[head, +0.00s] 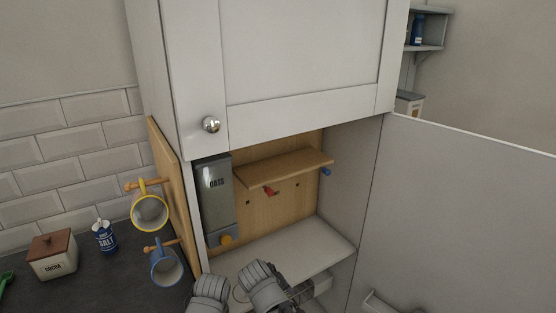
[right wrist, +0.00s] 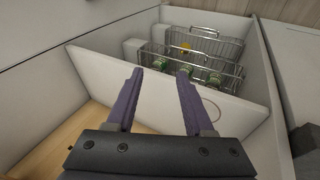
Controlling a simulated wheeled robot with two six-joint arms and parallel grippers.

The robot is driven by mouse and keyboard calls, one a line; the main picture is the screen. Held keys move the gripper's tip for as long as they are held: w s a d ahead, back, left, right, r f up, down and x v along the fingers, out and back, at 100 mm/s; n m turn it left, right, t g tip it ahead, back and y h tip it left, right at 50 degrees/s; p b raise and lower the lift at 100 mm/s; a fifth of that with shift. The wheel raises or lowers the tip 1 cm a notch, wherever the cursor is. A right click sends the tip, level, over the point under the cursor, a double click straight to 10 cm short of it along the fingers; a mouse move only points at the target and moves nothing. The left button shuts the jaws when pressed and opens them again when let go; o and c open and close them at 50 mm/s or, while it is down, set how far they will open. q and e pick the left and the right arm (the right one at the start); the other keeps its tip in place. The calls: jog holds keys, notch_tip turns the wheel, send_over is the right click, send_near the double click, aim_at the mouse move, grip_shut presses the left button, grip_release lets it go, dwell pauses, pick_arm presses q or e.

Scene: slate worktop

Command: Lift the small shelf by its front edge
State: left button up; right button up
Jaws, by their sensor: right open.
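The small shelf (head: 285,167) is a light wooden board in the open part of the cabinet, against the wooden back panel (head: 258,212). Its front edge faces me and nothing touches it. A red peg (head: 271,191) and a blue peg (head: 325,171) show just under it. My right gripper (right wrist: 160,72) is open and empty in the right wrist view, its two purple fingers apart. In the head view my arms come in low, below the shelf, and the right gripper's fingers cannot be made out. The left gripper's fingers are out of view.
A grey OATS dispenser (head: 216,195) stands left of the shelf. The cabinet's white floor (head: 300,248) is clear. Yellow (head: 150,213) and blue (head: 166,268) mugs hang outside, left. A wire rack (right wrist: 205,60) with several jars lies beyond a white panel (right wrist: 165,92).

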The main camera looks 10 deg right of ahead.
jog(key=w+d+r+t+h, duration=0.2)
jog(key=w+d+r+t, duration=0.15)
jog(key=w+r, duration=0.2)
jog(key=n+t+p, duration=0.4)
jog(key=n+t, duration=0.6)
jog(key=n, duration=0.1)
send_near(293, 175)
jog(key=w, duration=0.3)
jog(key=shift+y, duration=0.3)
jog(key=shift+d+x, duration=0.25)
jog(key=shift+x, duration=1.75)
jog(key=shift+d+x, duration=0.25)
jog(key=shift+x, duration=1.7)
jog(key=shift+s+r, duration=0.1)
jog(key=shift+s, duration=0.15)
grip_shut()
